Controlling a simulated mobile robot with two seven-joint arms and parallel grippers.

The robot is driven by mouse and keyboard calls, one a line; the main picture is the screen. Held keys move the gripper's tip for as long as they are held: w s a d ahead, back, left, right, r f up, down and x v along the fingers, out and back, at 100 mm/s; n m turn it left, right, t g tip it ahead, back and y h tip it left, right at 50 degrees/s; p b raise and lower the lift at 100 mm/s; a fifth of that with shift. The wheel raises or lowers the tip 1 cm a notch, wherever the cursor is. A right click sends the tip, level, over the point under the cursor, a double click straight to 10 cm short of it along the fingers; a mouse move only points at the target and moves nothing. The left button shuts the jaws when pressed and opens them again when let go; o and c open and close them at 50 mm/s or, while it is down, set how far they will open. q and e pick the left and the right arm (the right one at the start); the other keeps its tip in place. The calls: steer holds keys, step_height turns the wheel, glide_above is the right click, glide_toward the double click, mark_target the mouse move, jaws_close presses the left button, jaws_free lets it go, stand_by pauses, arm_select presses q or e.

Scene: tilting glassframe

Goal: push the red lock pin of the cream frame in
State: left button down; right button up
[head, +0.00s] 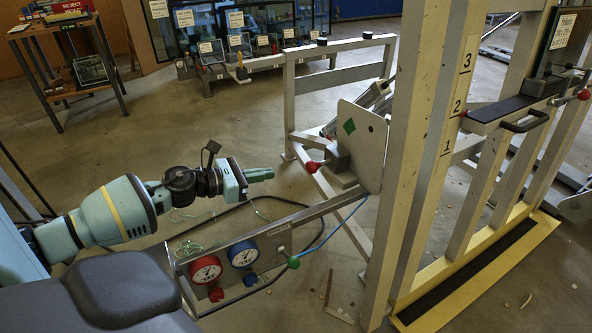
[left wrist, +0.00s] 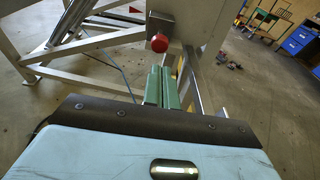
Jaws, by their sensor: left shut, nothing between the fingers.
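The red lock pin (head: 313,167) has a round red knob and sticks out to the left from a grey block (head: 338,157) on the cream frame (head: 289,95). In the left wrist view the red knob (left wrist: 160,42) appears just beyond the fingertips, in front of its grey block (left wrist: 160,24). My left gripper (head: 271,173) is shut and empty, its green fingers pointing right toward the knob with a visible gap. The closed fingers (left wrist: 162,75) also show in the left wrist view. My right gripper is not in view.
Below my left gripper is a grey panel with a red gauge (head: 205,269), a blue gauge (head: 244,253) and valve knobs. A cream post (head: 415,130) stands right of the pin. Another red knob (head: 584,94) is at far right. Open floor lies behind my arm.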

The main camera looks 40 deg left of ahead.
mark_target(308, 164)
arm_select(q)
steer(key=x, duration=0.9)
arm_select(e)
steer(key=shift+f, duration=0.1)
arm_select(q)
steer(key=shift+w, duration=0.1)
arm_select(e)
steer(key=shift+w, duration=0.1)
arm_select(q)
steer(key=x, duration=0.2)
steer(key=shift+w+d+r, duration=0.15)
steer(key=shift+w+r, duration=0.05)
steer(key=shift+w, duration=0.2)
steer(key=shift+w+r, duration=0.1)
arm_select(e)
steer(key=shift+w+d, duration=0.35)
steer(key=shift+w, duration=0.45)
arm_select(q)
steer(key=shift+r, duration=0.1)
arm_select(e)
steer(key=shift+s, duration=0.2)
